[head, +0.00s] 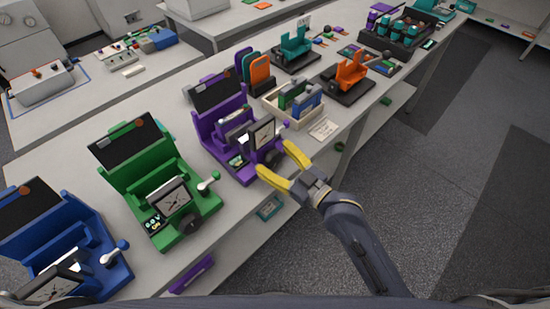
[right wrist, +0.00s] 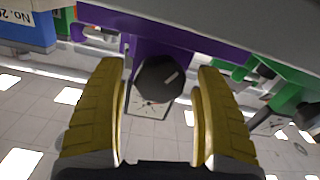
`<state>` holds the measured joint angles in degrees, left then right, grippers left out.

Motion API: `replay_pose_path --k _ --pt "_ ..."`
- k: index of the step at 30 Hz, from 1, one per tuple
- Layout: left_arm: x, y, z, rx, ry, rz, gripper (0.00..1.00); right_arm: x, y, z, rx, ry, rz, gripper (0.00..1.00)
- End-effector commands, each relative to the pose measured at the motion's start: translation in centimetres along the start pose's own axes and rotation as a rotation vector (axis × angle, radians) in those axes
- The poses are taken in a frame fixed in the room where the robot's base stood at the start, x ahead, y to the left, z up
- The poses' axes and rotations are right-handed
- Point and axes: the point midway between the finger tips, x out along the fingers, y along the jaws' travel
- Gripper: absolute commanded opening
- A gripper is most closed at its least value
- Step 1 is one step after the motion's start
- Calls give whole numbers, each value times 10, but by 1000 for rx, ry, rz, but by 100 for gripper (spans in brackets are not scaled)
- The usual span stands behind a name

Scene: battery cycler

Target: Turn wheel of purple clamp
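The purple clamp (head: 222,140) stands on the bench in the middle of the head view, with a square dial gauge (head: 262,134) on its front. My right gripper (head: 274,160) has yellow fingers and is open at the front of the purple clamp. In the right wrist view the wheel lies between and slightly beyond the open fingers (right wrist: 160,85), with gaps on both sides. My left gripper is not in view.
A green clamp (head: 150,165) and a blue clamp (head: 50,225) stand to the left along the bench. A light tray (head: 316,117) with upright items and an orange holder (head: 350,74) stand beyond to the right. Open floor (head: 290,240) lies in front of the bench.

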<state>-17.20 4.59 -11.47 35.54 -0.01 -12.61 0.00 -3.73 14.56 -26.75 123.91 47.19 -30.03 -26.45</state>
Motion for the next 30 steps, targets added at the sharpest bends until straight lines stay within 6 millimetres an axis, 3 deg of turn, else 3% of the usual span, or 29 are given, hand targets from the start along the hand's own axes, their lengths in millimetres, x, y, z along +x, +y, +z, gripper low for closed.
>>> replay_pose_path --k 2,14,20,30 --pt "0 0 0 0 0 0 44 0 0 0 0 0 0 60" --pt "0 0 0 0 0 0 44 0 0 0 0 0 0 13" --pt "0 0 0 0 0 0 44 0 0 0 22 0 0 12" --pt "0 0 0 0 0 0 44 0 0 0 238 1 0 12"
